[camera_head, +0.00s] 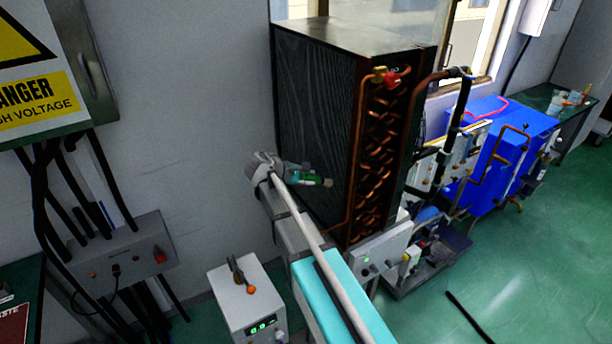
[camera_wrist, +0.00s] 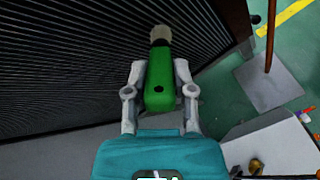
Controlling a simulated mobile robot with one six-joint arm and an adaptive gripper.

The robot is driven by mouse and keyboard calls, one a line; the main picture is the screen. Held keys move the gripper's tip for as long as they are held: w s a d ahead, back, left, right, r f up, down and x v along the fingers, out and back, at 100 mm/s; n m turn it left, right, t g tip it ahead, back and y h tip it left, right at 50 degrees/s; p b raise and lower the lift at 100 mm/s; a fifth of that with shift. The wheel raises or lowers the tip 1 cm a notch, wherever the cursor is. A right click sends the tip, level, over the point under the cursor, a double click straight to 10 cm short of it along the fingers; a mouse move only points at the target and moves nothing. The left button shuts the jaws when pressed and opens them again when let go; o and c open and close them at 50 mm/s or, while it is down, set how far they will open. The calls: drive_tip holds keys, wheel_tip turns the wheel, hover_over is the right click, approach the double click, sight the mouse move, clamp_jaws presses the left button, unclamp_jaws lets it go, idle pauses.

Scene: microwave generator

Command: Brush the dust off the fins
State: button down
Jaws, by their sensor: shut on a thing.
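The fins (camera_head: 315,115) form the dark, finely ribbed face of a tall heat exchanger block with copper tube bends on its right side. They also fill the upper left of the wrist view (camera_wrist: 70,60). My gripper (camera_head: 300,174) is in front of the lower part of this face. It is shut on a green-handled brush (camera_wrist: 160,84), whose pale bristle tip (camera_wrist: 160,34) points toward the fins. The brush also shows in the head view (camera_head: 313,180). Whether the bristles touch the fins cannot be told. Separate dust is not distinguishable.
Copper bends (camera_head: 375,160) with a red cap (camera_head: 391,79) line the block's right side. A high-voltage cabinet (camera_head: 95,60) with black cables is at left. Blue machinery (camera_head: 500,150) stands right; green floor is open there.

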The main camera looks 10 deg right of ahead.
drive_tip(key=shift+s+d, duration=0.15)
drive_tip(key=shift+s, duration=0.05)
idle(0.3)
drive_tip(key=shift+s+d, duration=0.25)
drive_tip(key=shift+s, duration=0.6)
drive_tip(key=shift+s+d, duration=0.2)
drive_tip(key=shift+s, duration=0.6)
drive_tip(key=shift+d, duration=0.1)
drive_tip(key=shift+w, duration=0.15)
drive_tip(key=shift+w+a, duration=0.3)
drive_tip(key=shift+w, duration=0.5)
drive_tip(key=shift+w+a, duration=0.3)
drive_tip(key=shift+w, duration=0.5)
drive_tip(key=shift+w+a, duration=0.3)
drive_tip(key=shift+w, duration=0.55)
drive_tip(key=shift+w+a, duration=0.25)
drive_tip(key=shift+w, duration=0.6)
